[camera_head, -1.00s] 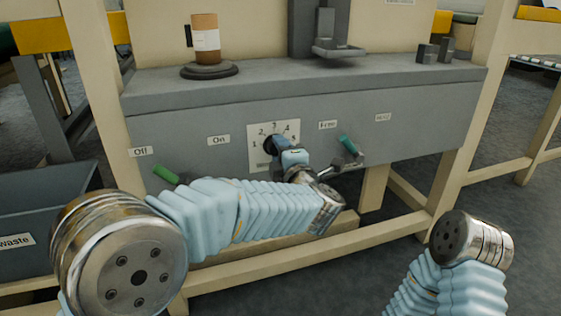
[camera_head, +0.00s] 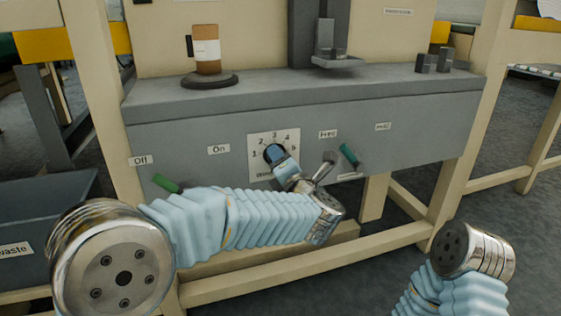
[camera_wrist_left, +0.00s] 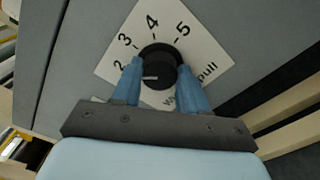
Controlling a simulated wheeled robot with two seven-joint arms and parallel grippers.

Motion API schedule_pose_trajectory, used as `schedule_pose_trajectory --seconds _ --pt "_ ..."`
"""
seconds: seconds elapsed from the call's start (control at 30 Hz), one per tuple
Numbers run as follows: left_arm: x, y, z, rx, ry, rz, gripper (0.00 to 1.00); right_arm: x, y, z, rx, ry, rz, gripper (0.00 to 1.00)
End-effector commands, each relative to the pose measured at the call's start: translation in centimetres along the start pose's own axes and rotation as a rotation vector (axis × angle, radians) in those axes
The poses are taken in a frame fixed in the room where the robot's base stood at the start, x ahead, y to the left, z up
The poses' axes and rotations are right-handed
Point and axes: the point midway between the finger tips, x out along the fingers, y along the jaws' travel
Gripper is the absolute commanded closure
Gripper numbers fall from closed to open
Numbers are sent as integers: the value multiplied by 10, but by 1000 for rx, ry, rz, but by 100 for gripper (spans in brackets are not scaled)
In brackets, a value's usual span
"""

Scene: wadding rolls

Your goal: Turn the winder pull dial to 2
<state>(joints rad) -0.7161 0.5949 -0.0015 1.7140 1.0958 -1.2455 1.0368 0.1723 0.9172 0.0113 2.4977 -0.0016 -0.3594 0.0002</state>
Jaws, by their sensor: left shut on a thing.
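The winder pull dial is a round black knob on a white plate (camera_head: 262,139) on the grey machine front. In the left wrist view the dial (camera_wrist_left: 158,72) shows a white mark pointing left, roughly toward the 2 side. I cannot tell the exact number. The numbers 2, 3, 4 and 5 show around it; 1 is hidden there behind a finger. My left gripper (camera_head: 276,154) is at the dial, and its blue fingers (camera_wrist_left: 156,76) are shut on the knob from both sides. My right gripper is out of view; only its arm shows at lower right.
A green-handled lever (camera_head: 166,184) sits left by the Off label, and another green handle (camera_head: 348,154) is right of the dial. A brown roll (camera_head: 206,48) stands on the ledge above. A grey waste bin (camera_head: 40,220) is at lower left.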

Motion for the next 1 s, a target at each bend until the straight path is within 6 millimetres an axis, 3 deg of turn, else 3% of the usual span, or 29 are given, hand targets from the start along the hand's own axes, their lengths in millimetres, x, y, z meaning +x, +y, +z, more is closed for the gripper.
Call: schedule_pose_trajectory --seconds 0.33,0.37,0.53,0.83,1.0 --pt "0 -2 -1 0 2 -3 88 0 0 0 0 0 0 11" --pt "0 -2 -1 0 2 -3 56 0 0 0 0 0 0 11" --pt "0 -1 -1 0 1 -2 32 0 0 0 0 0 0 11" --pt "-2 0 0 -1 0 -1 32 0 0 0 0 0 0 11" --pt "-24 0 1 -1 -2 -2 32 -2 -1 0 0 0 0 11"
